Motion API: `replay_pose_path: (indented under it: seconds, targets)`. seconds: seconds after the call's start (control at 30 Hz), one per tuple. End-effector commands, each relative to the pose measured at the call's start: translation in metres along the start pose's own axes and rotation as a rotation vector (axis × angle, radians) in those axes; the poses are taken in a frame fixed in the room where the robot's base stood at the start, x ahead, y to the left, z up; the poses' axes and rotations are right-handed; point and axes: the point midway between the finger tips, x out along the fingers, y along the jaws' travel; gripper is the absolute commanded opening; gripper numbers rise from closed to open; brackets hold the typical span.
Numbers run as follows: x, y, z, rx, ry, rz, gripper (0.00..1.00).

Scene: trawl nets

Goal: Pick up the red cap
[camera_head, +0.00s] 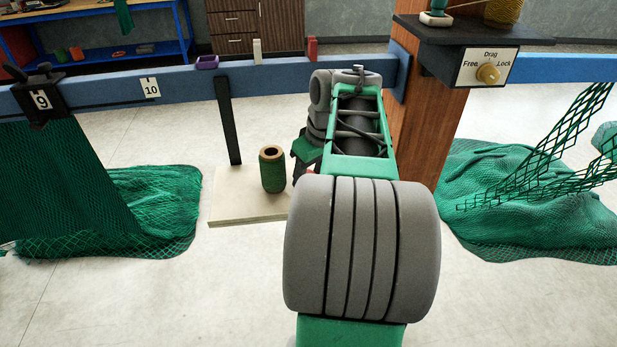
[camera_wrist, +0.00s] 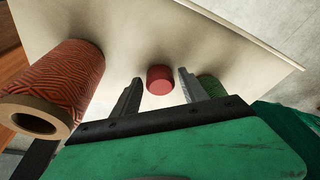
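The red cap (camera_wrist: 160,80) is a small round piece on a pale board (camera_wrist: 120,25) in the wrist view. My gripper (camera_wrist: 159,76) is open, with one dark finger on each side of the cap in the picture. A gap shows between the cap and each finger, and nothing is held. I cannot tell how far the fingertips are above the board. In the head view my arm hides the cap, and only part of my gripper shows at the board's right side.
An orange-red patterned spool (camera_wrist: 62,80) stands left of the fingers in the wrist view. A green spool (camera_head: 272,172) stands on the board (camera_head: 235,205) and shows partly behind the right finger (camera_wrist: 212,87). A dark post (camera_head: 228,120) and blue rail (camera_head: 185,85) stand behind.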

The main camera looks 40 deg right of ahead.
Motion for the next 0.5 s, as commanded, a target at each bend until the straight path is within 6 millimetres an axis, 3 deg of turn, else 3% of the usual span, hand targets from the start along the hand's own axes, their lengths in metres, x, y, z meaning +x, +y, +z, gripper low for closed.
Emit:
replay_pose_path:
  seconds: [0.5]
  targets:
    - [-0.0002,0.0005,0.0004,0.002,0.000,0.000,0.08]
